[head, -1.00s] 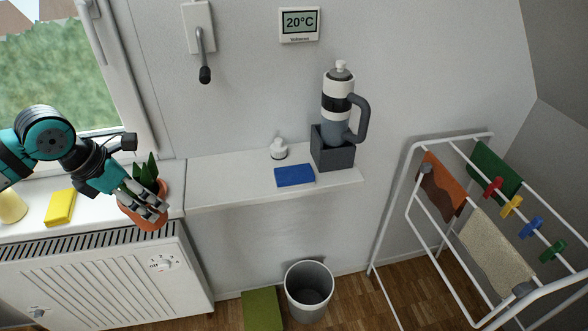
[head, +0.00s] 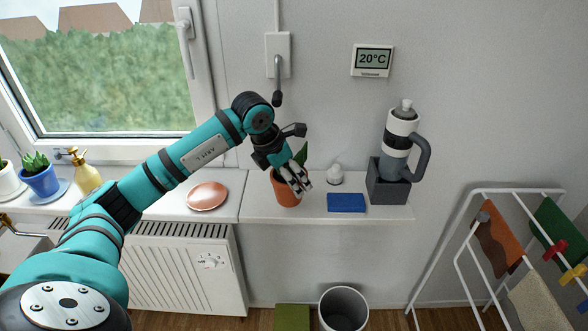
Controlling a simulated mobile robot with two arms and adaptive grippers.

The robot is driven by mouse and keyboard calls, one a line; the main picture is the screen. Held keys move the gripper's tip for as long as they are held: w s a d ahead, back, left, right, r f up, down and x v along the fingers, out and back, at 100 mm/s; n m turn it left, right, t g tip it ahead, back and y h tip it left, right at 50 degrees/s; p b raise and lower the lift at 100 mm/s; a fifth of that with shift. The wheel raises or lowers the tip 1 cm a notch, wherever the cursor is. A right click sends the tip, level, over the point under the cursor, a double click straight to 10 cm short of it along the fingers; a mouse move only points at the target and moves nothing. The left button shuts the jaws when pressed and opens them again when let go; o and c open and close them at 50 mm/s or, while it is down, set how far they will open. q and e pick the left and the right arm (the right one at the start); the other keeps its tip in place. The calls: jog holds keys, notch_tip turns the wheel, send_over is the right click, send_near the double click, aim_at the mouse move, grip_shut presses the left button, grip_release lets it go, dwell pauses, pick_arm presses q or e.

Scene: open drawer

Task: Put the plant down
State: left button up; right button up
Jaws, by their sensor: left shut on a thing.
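The plant is a green-leaved one in a terracotta pot (head: 283,191). My left gripper (head: 296,180) is shut on the pot, its fingers over the upper right side, hiding much of the leaves. The pot is at the left end of the white shelf (head: 310,211), left of the blue sponge-like block (head: 346,203). I cannot tell whether its base touches the shelf. A terracotta saucer (head: 207,196) lies empty on the window sill, left of the pot. My right gripper is not in view.
On the shelf are a small white object (head: 335,175) and a bottle (head: 398,145) in a dark box (head: 388,184). A blue-potted plant (head: 40,181) and a yellow spray bottle (head: 85,178) stand on the sill at left. A grey bin (head: 343,310) is below; a drying rack (head: 470,240) stands right.

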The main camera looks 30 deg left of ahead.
pick_arm(q)
jog(key=w+a+f+p, duration=0.2)
jog(key=w, duration=0.1)
jog(key=w+a+f+p, duration=0.1)
jog(key=w, duration=0.1)
jog(key=shift+f, duration=0.45)
jog(key=shift+f, duration=0.15)
jog(key=o, duration=1.5)
jog(key=shift+d, duration=0.1)
